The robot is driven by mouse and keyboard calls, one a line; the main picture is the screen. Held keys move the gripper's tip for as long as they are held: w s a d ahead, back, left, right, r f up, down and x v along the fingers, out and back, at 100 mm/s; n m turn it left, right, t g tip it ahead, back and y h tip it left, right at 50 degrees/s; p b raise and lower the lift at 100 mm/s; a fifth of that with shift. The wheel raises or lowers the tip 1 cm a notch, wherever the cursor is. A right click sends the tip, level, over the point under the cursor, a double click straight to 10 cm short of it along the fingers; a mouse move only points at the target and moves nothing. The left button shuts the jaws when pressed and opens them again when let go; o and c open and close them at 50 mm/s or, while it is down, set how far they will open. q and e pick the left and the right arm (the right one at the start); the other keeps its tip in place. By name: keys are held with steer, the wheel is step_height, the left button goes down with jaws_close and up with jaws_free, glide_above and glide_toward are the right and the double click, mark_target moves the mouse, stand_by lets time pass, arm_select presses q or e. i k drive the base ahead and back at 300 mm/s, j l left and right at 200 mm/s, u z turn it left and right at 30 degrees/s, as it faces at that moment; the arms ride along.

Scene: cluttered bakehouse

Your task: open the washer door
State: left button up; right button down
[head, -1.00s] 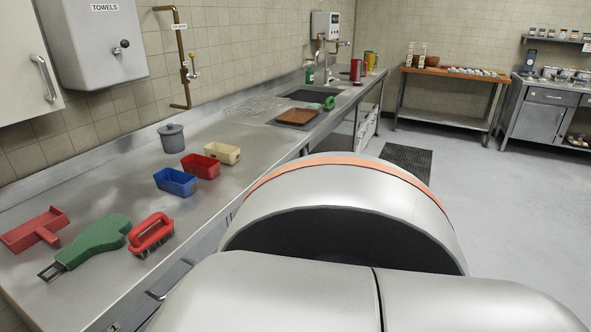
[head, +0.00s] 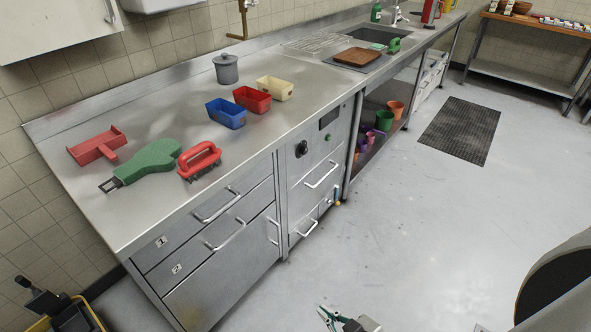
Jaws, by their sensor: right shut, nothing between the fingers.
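The washer (head: 318,158) is the built-in steel front under the counter, with a black dial, a dark display and a green button on its upper panel. Its door below carries a slanting bar handle (head: 322,174) and looks closed. My right gripper (head: 326,316) is at the bottom edge of the head view, low in front of the cabinets. It is shut and empty, well apart from the handle, and partly cut off by the frame. My left gripper is not in view.
Drawers (head: 216,222) stand left of the washer; an open shelf with pots (head: 384,120) is to its right. The steel counter (head: 290,110) holds tins, a red brush and a green tool. A dark mat (head: 460,130) lies on the otherwise clear floor.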

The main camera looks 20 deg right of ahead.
mark_target(303, 198)
steer(key=z, duration=0.85)
steer(key=i+l+u, duration=0.2)
steer(key=i+l, duration=1.35)
steer(key=l, duration=0.1)
